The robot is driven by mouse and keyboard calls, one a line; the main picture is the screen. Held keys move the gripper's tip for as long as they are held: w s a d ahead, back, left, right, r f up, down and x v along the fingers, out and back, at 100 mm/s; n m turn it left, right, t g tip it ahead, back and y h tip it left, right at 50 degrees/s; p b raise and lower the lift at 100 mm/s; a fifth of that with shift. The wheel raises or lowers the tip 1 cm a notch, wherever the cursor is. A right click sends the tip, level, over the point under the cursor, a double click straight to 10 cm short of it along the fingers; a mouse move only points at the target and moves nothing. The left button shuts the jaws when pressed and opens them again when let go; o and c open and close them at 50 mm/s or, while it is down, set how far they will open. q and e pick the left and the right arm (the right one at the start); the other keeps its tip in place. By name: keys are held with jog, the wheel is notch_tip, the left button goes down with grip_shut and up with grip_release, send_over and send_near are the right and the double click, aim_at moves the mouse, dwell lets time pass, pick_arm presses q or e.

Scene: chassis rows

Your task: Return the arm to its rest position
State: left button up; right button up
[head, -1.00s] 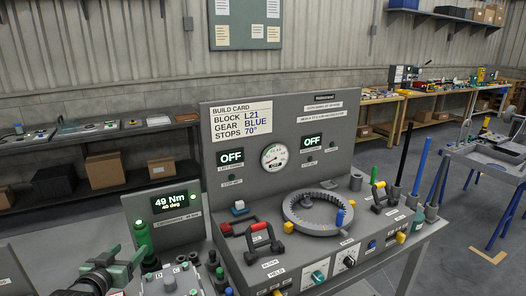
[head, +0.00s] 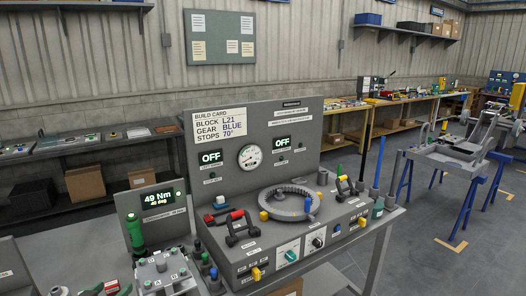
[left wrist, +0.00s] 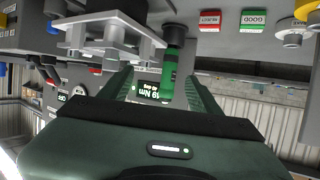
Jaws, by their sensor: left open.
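My left gripper (left wrist: 157,82) shows large in the left wrist view, its two green fingers spread apart with nothing held between them. Beyond the fingers, the wrist view shows a torque display (left wrist: 152,91) upside down and a green-handled tool (left wrist: 171,72). In the head view the same display (head: 160,196) reads 49 Nm and the green tool (head: 135,232) stands upright beside it. My right gripper is not in view.
A grey bench panel carries a build card (head: 232,119), a gauge (head: 249,156), a ring gear (head: 289,203) and a red-handled block (head: 239,226). A grey block with studs (head: 165,272) is near the bottom left. Open floor (head: 418,238) lies at the right.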

pick_arm(q)
jog(key=s+d+f+m+g+h, duration=0.1)
jog(key=s+d+f+g, duration=0.2)
jog(key=s+d+f, duration=0.4)
jog(key=s+d+f+m+g, duration=0.1)
jog(key=s+d+f+g, duration=0.25)
jog(key=s+d, duration=0.4)
jog(key=s+d+f+g, duration=0.1)
jog(key=s+d+g, duration=0.1)
jog(key=s, duration=0.7)
jog(key=s+d+g, duration=0.2)
jog(key=s, duration=0.7)
notch_tip(320, 180, down, 29)
jog(key=s, duration=0.2)
jog(key=s+a+f+g, duration=0.2)
jog(key=s+f, duration=1.2)
jog(key=s, duration=0.2)
jog(key=shift+s+a+m, duration=0.15)
jog(key=shift+a+m, duration=0.15)
jog(key=shift+a, duration=0.1)
